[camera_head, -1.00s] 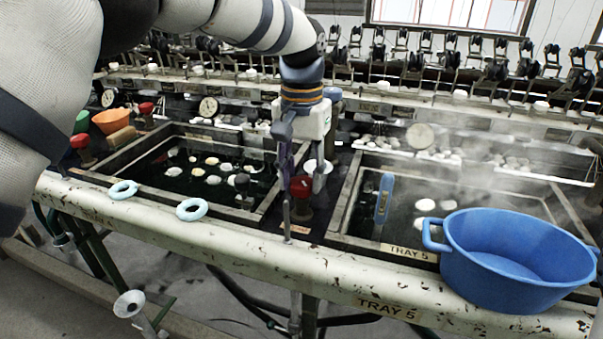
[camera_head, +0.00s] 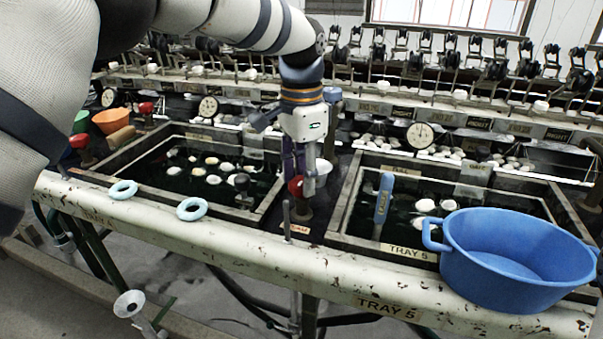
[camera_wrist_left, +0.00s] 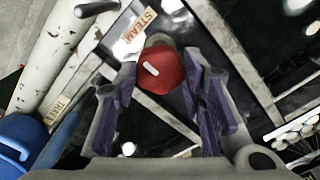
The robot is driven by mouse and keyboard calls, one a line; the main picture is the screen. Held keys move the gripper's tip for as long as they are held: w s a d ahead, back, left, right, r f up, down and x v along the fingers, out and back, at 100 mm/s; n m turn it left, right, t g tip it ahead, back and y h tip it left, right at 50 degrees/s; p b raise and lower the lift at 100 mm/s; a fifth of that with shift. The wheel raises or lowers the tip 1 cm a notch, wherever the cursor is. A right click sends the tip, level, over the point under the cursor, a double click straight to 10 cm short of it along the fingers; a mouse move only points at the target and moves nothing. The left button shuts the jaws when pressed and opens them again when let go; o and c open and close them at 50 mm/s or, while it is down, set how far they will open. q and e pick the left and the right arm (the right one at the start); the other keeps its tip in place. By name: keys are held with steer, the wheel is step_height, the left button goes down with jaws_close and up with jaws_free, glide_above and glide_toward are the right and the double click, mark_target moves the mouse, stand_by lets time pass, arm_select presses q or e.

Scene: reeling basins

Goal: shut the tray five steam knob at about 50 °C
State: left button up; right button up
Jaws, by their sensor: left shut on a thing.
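The red steam knob (camera_head: 296,187) stands on the dark strip between the two basins, left of tray five (camera_head: 341,203). It also shows in the left wrist view (camera_wrist_left: 162,70), with a white mark on its top and a STEAM label beside it. My left gripper (camera_head: 308,178) comes down over the knob and is shut on it, with purple-padded fingers on both sides. Part of the knob is hidden by a finger in the head view. A round dial (camera_head: 420,134) stands behind tray five; its reading is too small to tell. My right gripper is not in view.
A blue basin (camera_head: 510,262) sits at tray five's front right. A blue upright stick (camera_head: 383,200) stands in tray five's front left. Two pale rings (camera_head: 192,209) lie on the front beam. A thin metal post (camera_head: 286,218) rises just in front of the knob.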

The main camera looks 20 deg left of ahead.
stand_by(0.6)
arm_select(q)
steer(key=o, duration=1.1)
steer(key=shift+o, duration=0.2)
step_height(320, 180, up, 12)
